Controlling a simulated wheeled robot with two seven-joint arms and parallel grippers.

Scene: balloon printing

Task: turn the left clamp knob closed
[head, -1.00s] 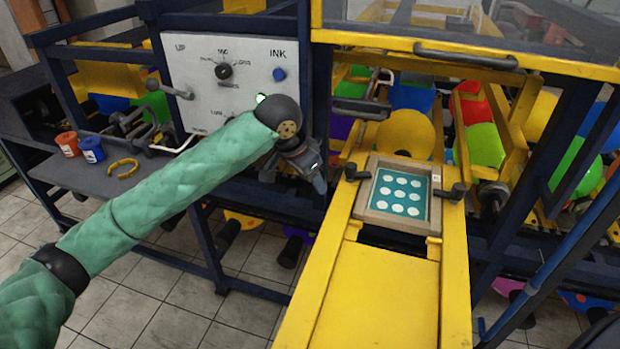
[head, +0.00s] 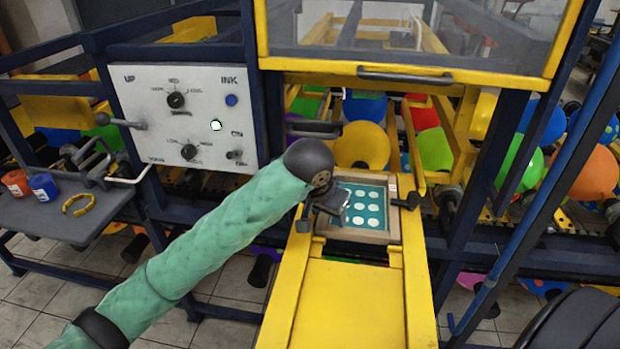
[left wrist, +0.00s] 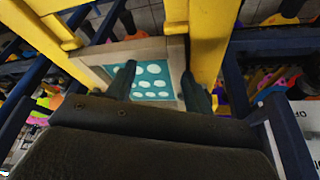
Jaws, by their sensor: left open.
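The wooden screen frame (head: 360,236) with a teal panel of white ovals (head: 368,208) lies on the yellow press bed. The right clamp knob (head: 411,200) is dark and sits at the frame's right edge. The left clamp knob cannot be made out; my left gripper and forearm cover that side of the frame. My left gripper (head: 325,204) hangs over the frame's left edge. In the left wrist view its two dark fingers (left wrist: 158,76) are spread apart, with the teal panel (left wrist: 152,88) showing between and beyond them. Nothing is seen between the fingers. My right gripper is not in view.
A white control panel (head: 185,118) with dials stands at left. A side shelf (head: 110,206) holds an orange cup (head: 17,184), a blue cup (head: 43,187) and a yellow ring (head: 77,205). A yellow-framed window with a dark handle (head: 405,76) is above. Colored balloons lie behind.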

